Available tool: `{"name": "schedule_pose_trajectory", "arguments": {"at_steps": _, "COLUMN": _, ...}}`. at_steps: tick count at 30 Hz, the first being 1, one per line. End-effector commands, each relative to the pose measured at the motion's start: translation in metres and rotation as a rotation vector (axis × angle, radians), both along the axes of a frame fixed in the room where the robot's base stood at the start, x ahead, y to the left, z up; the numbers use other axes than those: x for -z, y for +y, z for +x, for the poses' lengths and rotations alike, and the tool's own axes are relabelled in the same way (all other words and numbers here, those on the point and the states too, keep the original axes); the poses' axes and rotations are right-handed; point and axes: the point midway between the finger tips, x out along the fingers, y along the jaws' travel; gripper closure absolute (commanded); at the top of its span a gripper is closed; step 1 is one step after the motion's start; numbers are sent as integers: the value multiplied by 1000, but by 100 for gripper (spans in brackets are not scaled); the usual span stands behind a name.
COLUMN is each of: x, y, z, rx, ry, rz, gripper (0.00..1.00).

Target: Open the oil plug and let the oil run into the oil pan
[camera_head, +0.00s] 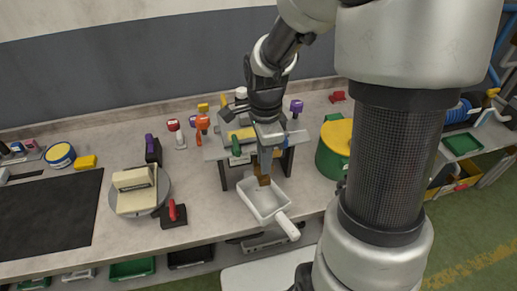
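The white oil pan (253,209) with a handle (289,229) pointing to the lower right sits on the bench front, below a small grey stand (223,172). The stand carries a yellow part (241,133) and a green piece (235,147). My gripper (266,152) reaches down at the front of the stand, above the pan. A small brown patch (263,181) shows just below it at the pan's back edge; I cannot tell whether it is oil or a solid piece. I cannot make out the oil plug. The fingers are too small and overlapped to read.
A green drum with a yellow top (338,136) stands right of the stand. A round turntable (160,205) with a cream block (134,190) and a red-handled item (174,215) are to the left. A black mat (52,215) lies far left. Several small tools stand behind.

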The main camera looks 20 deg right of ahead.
Motion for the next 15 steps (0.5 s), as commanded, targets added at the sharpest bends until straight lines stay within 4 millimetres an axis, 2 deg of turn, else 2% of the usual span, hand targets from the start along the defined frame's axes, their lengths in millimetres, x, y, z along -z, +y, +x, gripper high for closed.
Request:
{"name": "schedule_pose_trajectory", "arguments": {"at_steps": 6, "x": 17, "y": 0, "z": -1, "rx": -1, "ry": 1, "rz": 0, "gripper": 81}}
{"name": "schedule_pose_trajectory", "arguments": {"at_steps": 14, "x": 18, "y": 0, "z": 0, "rx": -1, "ry": 0, "rz": 0, "gripper": 81}}
{"name": "schedule_pose_trajectory", "arguments": {"at_steps": 15, "x": 18, "y": 0, "z": 0, "rx": -1, "ry": 0, "rz": 0, "gripper": 85}}
